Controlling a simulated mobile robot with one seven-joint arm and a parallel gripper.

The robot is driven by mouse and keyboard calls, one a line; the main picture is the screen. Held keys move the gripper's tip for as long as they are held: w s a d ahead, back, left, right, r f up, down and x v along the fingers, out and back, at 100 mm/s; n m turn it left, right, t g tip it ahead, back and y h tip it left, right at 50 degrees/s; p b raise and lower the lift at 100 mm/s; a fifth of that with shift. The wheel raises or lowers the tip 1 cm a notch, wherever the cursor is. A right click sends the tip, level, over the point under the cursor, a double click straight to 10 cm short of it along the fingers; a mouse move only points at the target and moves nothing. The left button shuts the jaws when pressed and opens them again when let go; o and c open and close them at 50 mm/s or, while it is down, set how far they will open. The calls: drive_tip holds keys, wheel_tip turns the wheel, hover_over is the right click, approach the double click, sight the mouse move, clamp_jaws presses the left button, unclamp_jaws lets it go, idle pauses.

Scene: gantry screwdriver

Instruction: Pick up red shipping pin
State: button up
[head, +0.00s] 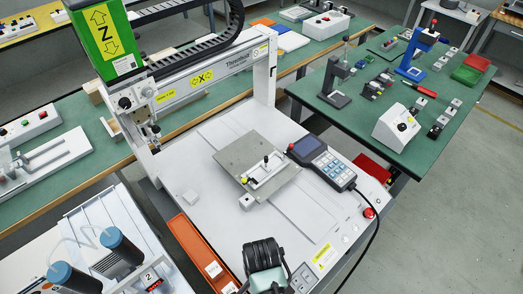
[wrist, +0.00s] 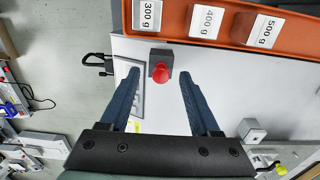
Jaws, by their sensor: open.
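The red shipping pin (wrist: 160,73) has a round red head and sits in a small dark grey block on the white machine bed in the wrist view. My gripper (wrist: 158,82) is open, with one blue-grey finger on each side of the pin. The pin shows in the gap near the fingertips, and I see no contact. How far the fingertips are above it, I cannot tell. In the head view my dark wrist is at the bottom middle, and the pin is not visible there.
An orange tray (wrist: 250,47) with weight labels lies just beyond the pin; it also shows in the head view (head: 185,235). A grey button panel (wrist: 128,92) is close left of the pin. A small light block (wrist: 252,130) stands to the right. The gantry (head: 205,75) rises behind.

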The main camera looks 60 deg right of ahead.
drive_tip(key=shift+f, duration=0.7)
clamp_jaws()
drive_tip(key=shift+r, duration=0.1)
wheel_tip(320, 180, up, 15)
drive_tip(key=p, duration=0.7)
idle(0.5)
